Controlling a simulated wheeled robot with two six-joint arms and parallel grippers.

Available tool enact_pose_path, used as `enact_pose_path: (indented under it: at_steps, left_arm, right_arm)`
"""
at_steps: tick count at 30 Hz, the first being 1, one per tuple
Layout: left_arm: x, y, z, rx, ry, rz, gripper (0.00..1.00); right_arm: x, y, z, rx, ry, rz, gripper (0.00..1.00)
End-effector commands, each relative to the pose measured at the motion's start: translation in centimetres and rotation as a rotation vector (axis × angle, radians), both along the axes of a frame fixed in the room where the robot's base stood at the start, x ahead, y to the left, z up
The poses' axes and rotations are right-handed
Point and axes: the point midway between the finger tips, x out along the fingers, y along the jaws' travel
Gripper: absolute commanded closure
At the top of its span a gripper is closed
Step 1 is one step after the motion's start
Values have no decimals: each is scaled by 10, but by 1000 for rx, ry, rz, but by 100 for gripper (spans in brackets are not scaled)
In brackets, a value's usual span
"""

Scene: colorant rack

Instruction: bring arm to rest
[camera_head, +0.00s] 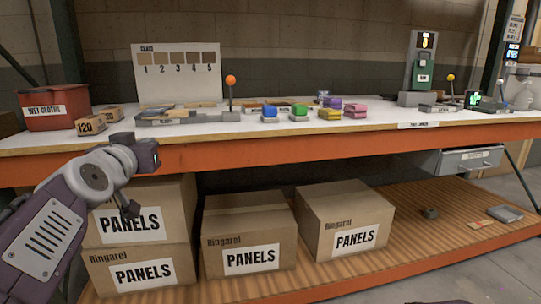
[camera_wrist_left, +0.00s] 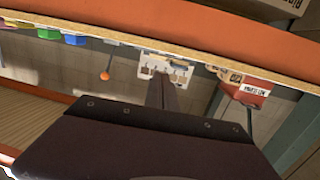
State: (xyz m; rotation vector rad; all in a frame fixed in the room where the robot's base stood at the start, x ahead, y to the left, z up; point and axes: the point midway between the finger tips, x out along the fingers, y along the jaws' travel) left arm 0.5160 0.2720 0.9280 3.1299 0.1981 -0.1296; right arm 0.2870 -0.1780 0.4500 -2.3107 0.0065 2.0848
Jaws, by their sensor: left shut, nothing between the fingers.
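My left arm (camera_head: 95,180) comes in from the left of the head view, bent in front of the bench's front edge. Its dark end (camera_head: 148,153) is near the orange bench beam, above the left panel boxes, and appears apart from them. In the left wrist view my left gripper (camera_wrist_left: 163,92) shows as a narrow dark pair of fingers, shut with nothing between them. That view is upside down, with the bench edge across the top. My right gripper is in neither view.
The bench (camera_head: 300,130) holds a red bin (camera_head: 52,106), sanding blocks (camera_head: 90,127), a numbered board (camera_head: 178,75), an orange-knobbed lever (camera_head: 230,80) and several coloured blocks (camera_head: 355,110). Cardboard boxes (camera_head: 248,230) stand on the lower shelf (camera_head: 420,240). The shelf's right part is mostly clear.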

Motion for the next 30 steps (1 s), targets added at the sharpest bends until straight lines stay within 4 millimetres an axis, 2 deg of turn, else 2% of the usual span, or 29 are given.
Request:
enact_pose_path:
  at_steps: [1, 5, 8, 11, 14, 15, 18, 21, 24, 27, 28, 30]
  left_arm:
    - [6, -7, -5, -1, 40, -18, 100]
    - [17, -27, -48, 3, 173, -69, 100]
    - [18, -45, -90, 0, 297, -111, 100]
    - [8, -65, -141, -6, 453, -157, 100]
    - [-20, -86, -205, -13, 657, -204, 100]
    - [-38, -94, -231, -15, 748, -220, 100]
    - [-89, -105, -289, -22, 953, -241, 100]
    - [-139, -106, -330, -31, 1121, -236, 100]
    - [-186, -102, -362, -46, 1259, -209, 100]
    - [-231, -94, -381, -73, 1382, -151, 100]
    - [-234, -92, -381, -113, 1397, -101, 100]
    - [-231, -93, -341, -121, 1387, -97, 100]
  right_arm:
    - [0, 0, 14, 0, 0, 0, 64]
    - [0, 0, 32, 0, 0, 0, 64]
    - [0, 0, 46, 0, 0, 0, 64]
    - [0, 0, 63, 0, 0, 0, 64]
    - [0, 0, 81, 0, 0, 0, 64]
    - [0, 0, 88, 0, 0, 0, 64]
    - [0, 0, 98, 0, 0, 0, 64]
    - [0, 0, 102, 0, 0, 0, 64]
    - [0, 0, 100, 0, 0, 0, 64]
    - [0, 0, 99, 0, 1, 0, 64]
    - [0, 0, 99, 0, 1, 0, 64]
    - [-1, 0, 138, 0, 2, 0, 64]
